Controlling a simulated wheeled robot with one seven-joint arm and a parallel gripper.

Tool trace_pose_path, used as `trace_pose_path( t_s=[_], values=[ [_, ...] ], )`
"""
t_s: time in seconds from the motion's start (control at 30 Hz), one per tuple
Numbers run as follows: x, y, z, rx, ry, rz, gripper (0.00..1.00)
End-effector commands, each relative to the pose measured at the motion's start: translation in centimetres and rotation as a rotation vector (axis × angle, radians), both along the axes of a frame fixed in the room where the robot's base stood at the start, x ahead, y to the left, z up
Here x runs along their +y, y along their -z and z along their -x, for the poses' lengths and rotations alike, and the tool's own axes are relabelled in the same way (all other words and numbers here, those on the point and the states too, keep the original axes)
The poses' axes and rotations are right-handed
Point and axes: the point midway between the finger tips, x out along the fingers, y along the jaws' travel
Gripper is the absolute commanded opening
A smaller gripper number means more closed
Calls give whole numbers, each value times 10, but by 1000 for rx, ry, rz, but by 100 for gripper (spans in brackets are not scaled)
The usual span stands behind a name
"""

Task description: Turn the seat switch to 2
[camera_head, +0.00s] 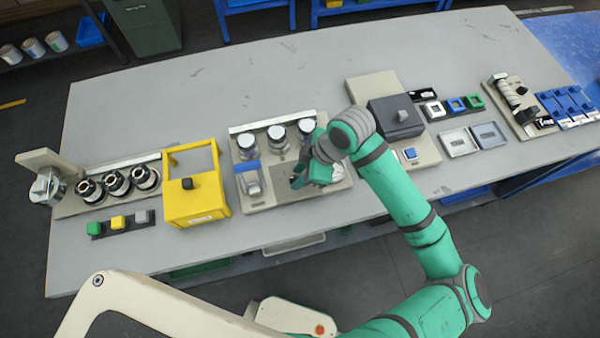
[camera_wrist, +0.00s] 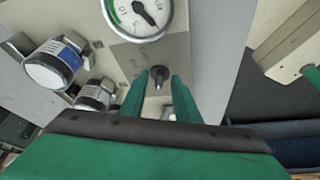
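A small dark rotary switch (camera_wrist: 158,74) with a pointed grip sits on a grey plate in the wrist view, likely the seat switch. No position numbers are readable around it. My gripper (camera_wrist: 160,82) has its two green fingers apart, with the switch showing between and just beyond their tips. I cannot tell whether either finger touches it. In the head view my gripper (camera_head: 304,176) is low over the beige panel (camera_head: 262,203) at the middle of the table, and the hand hides the switch there.
A white round gauge (camera_wrist: 138,16) stands close to the switch. Silver-capped cylinders (camera_wrist: 54,62) are left of the fingers. In the head view, a yellow frame box (camera_head: 196,205) stands left of the panel and a dark grey box (camera_head: 395,118) stands right of it.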

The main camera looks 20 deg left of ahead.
Motion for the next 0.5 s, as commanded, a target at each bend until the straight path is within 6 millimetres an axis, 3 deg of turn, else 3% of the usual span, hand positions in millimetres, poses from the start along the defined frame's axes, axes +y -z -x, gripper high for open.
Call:
trace_pose_path(
  t_s=[0.23, 0.37, 0.5],
  values=[
    [0, 1, 0, 0, 0, 0, 29],
    [0, 0, 0, 0, 0, 0, 0],
    [0, 0, 0, 0, 0, 1, 0]
  ],
)
